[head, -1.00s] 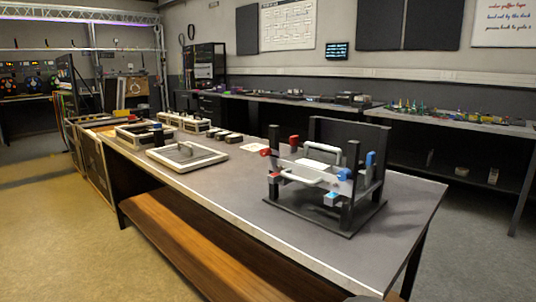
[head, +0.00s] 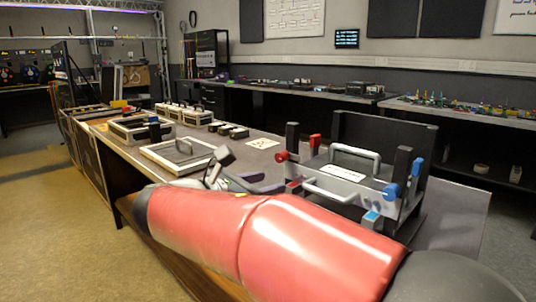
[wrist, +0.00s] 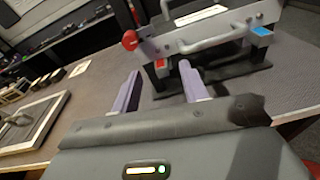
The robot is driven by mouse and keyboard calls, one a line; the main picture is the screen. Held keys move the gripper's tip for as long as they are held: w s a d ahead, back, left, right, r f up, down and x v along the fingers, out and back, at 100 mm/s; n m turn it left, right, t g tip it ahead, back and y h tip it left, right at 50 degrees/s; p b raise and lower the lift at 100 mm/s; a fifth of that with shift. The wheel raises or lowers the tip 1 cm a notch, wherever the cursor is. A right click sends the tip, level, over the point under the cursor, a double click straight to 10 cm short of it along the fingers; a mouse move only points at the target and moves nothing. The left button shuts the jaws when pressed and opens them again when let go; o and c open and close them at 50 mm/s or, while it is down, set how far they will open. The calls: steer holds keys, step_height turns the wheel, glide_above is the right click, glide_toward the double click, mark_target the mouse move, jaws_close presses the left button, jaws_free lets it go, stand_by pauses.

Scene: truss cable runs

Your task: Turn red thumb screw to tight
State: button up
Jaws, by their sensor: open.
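A red thumb screw (head: 281,157) sits on the left front of a silver unit (head: 345,180) held in a black stand. It also shows in the wrist view as a round red knob (wrist: 130,40) above my fingers. A second red knob (head: 315,141) stands farther back on the left side. Blue knobs (head: 391,191) are on the unit's right side. My gripper (head: 270,184) is open and empty, left of the unit and below the red knob. In the wrist view its two purple fingers (wrist: 158,74) point toward the unit, apart from the screw.
White handles (head: 341,190) stick out from the unit's front. A flat framed panel (head: 178,155) and several cases lie farther left on the grey table. A white card (head: 263,143) lies behind. My red arm covers the table's front edge.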

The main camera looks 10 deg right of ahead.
mark_target(278, 158)
steer(key=shift+n+t+h, duration=0.5)
steer(key=shift+n+t, duration=0.2)
steer(key=shift+n, duration=0.1)
steer(key=w+d, duration=0.1)
steer(key=w, duration=0.1)
steer(key=w+d+r, duration=0.1)
steer(key=w, duration=0.1)
steer(key=w+d+r, duration=0.1)
steer(key=w, duration=0.1)
steer(key=shift+w+d, duration=0.3)
jaws_close()
